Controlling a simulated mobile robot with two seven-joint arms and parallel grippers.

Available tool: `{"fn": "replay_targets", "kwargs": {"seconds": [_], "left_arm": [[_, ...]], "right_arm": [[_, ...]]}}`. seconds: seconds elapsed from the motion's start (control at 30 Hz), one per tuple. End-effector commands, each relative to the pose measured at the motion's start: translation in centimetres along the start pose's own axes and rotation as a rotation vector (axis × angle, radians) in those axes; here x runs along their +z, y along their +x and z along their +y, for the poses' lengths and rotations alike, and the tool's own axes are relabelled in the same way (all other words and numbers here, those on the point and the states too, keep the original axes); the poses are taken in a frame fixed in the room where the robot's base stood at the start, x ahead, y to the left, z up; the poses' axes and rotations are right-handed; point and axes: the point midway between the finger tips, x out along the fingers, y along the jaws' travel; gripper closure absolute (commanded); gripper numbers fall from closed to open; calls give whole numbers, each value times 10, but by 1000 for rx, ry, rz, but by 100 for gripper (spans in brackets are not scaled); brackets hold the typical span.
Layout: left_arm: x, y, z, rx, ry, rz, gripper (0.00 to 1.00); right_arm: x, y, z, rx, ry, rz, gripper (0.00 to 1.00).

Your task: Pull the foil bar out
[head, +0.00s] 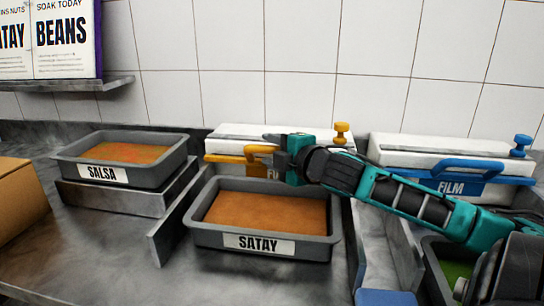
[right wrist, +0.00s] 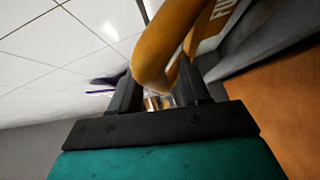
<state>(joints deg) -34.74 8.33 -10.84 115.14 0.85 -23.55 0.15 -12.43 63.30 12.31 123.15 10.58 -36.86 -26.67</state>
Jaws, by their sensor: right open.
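The foil bar (head: 236,160) is an orange-yellow bar on the front of a white dispenser (head: 232,140) at the back wall. The dispenser's label is mostly hidden by my arm; only its first letter or so shows. My right gripper (head: 274,152) is at the bar, coming in from the right. In the right wrist view the bar (right wrist: 156,66) passes between the two open fingers of my right gripper (right wrist: 158,88). I cannot tell whether either finger touches it. My left gripper is not in view.
A satay tray (head: 204,234) stands below my right arm, in front of the dispenser. A salsa tray (head: 150,176) stands on a block at left. The film dispenser (head: 400,152) with its blue bar (head: 470,168) is at right. A metal divider (head: 168,238) stands left of the satay.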

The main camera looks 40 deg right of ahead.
Motion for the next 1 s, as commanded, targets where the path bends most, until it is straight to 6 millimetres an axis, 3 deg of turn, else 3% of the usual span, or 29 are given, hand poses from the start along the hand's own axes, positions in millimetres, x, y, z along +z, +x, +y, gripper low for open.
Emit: {"fn": "replay_targets", "kwargs": {"seconds": [0.43,0.9,1.0], "left_arm": [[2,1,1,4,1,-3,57],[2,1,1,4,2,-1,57],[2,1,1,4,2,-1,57]], "right_arm": [[0,5,0,0,0,-1,54],[0,4,0,0,0,-1,99],[0,4,0,0,0,-1,100]]}}
